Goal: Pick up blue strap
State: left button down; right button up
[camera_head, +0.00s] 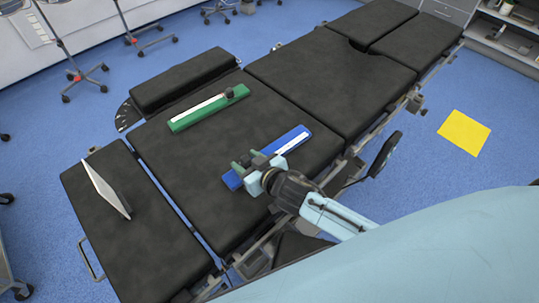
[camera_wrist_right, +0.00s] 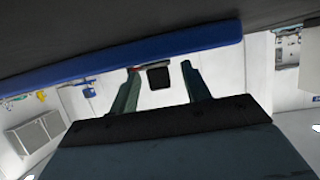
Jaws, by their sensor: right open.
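The blue strap (camera_head: 294,138) lies on the black operating table, slanting from lower left to upper right, with a white strip along its top. My right gripper (camera_head: 247,162) is over its lower-left part and hides some of it. In the right wrist view the blue strap (camera_wrist_right: 150,50) crosses the top as a long band. My right gripper (camera_wrist_right: 162,70) is open there, its two fingertips close to the band. A small dark block (camera_wrist_right: 158,77) shows between the fingers; I cannot tell if they touch it. My left gripper is not in view.
A green strap (camera_head: 191,115) with a dark knob lies farther back on the black table (camera_head: 185,165). A thin white panel (camera_head: 107,188) stands tilted on the left table section. Metal rails run along the near table edge. A yellow square (camera_head: 464,133) lies on the blue floor.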

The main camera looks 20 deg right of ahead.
jog(key=c, duration=1)
